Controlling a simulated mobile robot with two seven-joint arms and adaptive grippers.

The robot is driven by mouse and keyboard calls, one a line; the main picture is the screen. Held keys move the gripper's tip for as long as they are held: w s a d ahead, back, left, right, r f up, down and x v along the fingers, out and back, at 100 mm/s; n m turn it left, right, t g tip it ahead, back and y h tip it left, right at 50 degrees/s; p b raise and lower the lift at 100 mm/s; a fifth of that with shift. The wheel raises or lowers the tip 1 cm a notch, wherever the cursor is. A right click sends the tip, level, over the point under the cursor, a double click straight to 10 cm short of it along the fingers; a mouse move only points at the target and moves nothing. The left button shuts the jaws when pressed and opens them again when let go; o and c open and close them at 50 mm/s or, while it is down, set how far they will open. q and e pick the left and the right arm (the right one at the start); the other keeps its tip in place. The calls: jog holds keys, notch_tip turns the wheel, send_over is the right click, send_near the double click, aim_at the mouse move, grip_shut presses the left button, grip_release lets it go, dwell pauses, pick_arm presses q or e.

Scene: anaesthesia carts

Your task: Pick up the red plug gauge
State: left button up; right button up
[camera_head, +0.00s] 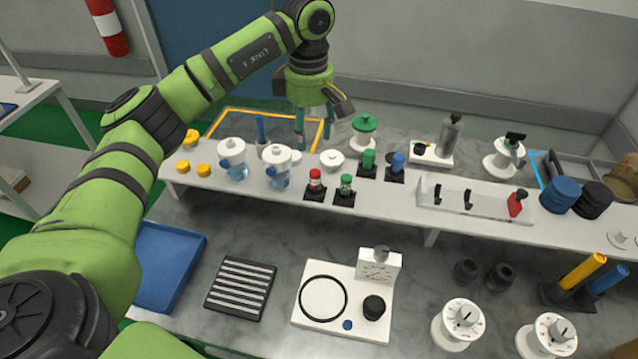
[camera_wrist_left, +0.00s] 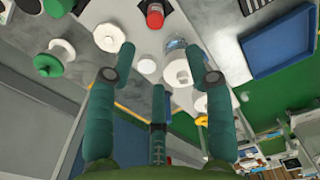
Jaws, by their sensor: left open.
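A small red cylinder with a white band, which looks like the red plug gauge (camera_head: 315,181), stands upright in a black square base on the long white shelf. In the left wrist view the red gauge (camera_wrist_left: 155,15) shows at the top edge. My left gripper (camera_head: 314,125) is open and empty, fingers pointing down, above the back of the shelf, behind the gauge and apart from it. In the left wrist view my left gripper (camera_wrist_left: 160,60) has its fingers spread with nothing between them. My right gripper is not in view.
A green-topped gauge (camera_head: 346,187) stands close right of the red one, and a lidded glass jar (camera_head: 278,169) close left. Green (camera_head: 368,161) and blue (camera_head: 397,166) pieces stand behind. Another red item (camera_head: 517,203) sits at the white rack's right end.

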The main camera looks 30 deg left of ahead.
pick_arm(q)
jog(key=b, duration=0.4)
send_over(315, 172)
jog(key=f, duration=0.5)
jog(key=shift+s+a+f, duration=0.3)
jog(key=shift+a, duration=0.1)
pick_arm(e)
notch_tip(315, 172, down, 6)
pick_arm(q)
notch_tip(315, 172, down, 2)
jog(key=shift+w+d+f+p, duration=0.1)
jog(key=shift+w+p, duration=0.05)
jog(key=shift+p, duration=0.6)
jog(key=f, duration=0.1)
jog(key=f+p, duration=0.2)
jog(key=f, duration=0.1)
jog(key=shift+w+d+f, duration=0.1)
jog(key=shift+w+d, duration=0.05)
jog(key=shift+d, duration=0.15)
jog(key=shift+f, duration=0.3)
grip_shut()
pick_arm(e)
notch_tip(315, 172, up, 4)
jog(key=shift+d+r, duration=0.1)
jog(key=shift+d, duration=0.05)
